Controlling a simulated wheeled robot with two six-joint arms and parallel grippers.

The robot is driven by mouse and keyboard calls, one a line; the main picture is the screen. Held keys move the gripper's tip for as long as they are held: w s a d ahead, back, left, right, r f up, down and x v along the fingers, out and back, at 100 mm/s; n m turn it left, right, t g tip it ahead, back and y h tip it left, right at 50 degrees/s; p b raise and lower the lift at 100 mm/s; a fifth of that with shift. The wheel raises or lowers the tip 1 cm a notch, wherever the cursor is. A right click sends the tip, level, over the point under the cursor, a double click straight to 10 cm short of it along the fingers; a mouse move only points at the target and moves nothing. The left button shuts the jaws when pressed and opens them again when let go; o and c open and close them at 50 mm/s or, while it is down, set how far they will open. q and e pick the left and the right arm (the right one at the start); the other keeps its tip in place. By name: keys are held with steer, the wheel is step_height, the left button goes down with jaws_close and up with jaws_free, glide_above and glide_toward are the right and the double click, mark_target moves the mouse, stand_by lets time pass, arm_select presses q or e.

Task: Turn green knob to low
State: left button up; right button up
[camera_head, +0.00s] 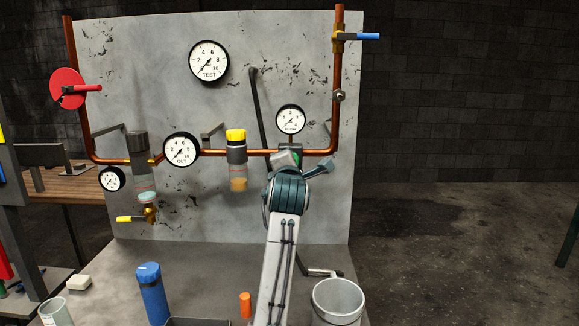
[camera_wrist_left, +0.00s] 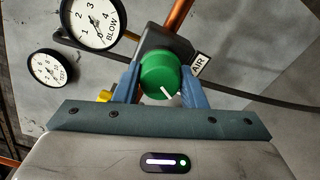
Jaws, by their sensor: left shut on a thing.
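The green knob (camera_wrist_left: 160,75) sits on a dark block below the BLOW gauge (camera_wrist_left: 94,20), which also shows in the head view (camera_head: 290,119). A white line on the knob's face points down and slightly right in the left wrist view. The blue fingers of my left gripper (camera_wrist_left: 163,82) lie on both sides of the knob and are shut on it. In the head view my left arm and wrist cover most of the knob. No low mark can be read. My right gripper is not in view.
An AIR label (camera_wrist_left: 199,65) and a black hose (camera_head: 258,108) are close to the knob. Copper pipe (camera_head: 337,70) runs along the grey panel (camera_head: 140,55). A yellow-capped filter (camera_head: 236,160) stands left of my wrist. A blue bottle (camera_head: 152,293) and metal cup (camera_head: 338,300) stand below.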

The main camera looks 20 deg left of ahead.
arm_select(q)
steer(key=shift+r, duration=0.25)
steer(key=o, duration=1)
steer(key=shift+f, duration=0.1)
steer(key=shift+f, duration=0.2)
